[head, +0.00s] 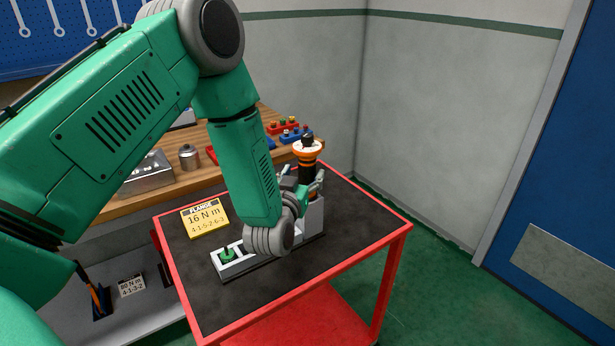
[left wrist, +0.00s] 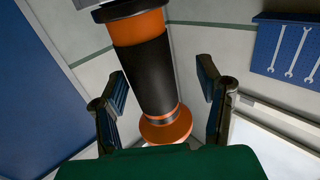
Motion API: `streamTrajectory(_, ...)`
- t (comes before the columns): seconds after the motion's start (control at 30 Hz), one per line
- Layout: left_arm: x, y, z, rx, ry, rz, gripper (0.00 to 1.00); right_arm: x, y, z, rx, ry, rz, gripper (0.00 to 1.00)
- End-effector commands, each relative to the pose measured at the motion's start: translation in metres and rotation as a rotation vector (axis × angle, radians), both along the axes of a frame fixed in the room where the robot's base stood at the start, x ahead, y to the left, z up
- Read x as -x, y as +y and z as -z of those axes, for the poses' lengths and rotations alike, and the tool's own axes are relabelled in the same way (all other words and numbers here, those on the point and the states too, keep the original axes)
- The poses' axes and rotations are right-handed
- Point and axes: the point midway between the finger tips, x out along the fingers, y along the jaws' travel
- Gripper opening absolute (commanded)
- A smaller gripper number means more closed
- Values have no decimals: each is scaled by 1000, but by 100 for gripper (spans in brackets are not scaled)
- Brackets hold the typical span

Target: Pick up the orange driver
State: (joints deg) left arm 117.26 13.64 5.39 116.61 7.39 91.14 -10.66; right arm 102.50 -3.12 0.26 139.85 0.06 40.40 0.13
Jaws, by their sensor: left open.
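The orange driver (head: 309,172) stands upright on the red cart, at the right end of a grey and white fixture (head: 236,262). It has a black grip, orange bands and a white dial near its top. In the left wrist view the driver (left wrist: 145,75) runs between the fingers of my left gripper (left wrist: 163,105). The fingers are open on both sides of it, with gaps showing. In the head view the left gripper (head: 300,185) is at the driver, partly hidden by my own wrist. The driver's lower end is hidden by the gripper and fixture. My right gripper is not in view.
The red cart (head: 388,229) has a dark mat and a yellow card (head: 204,219) reading 16 N m. A green knob (head: 227,254) sits on the fixture. Behind is a wooden bench with a metal box (head: 148,176), a small canister (head: 189,157) and red and blue holders. The mat's front right is clear.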

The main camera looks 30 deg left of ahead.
Motion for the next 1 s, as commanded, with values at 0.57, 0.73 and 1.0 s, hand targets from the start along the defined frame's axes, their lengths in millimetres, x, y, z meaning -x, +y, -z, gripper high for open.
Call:
streamTrajectory(0.57,-12,-4,-3,-4,-1,4,0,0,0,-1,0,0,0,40)
streamTrajectory(0.73,-13,-2,-3,-2,-6,6,0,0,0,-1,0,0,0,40)
streamTrajectory(1.0,-13,-2,-8,-6,0,0,0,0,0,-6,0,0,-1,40)
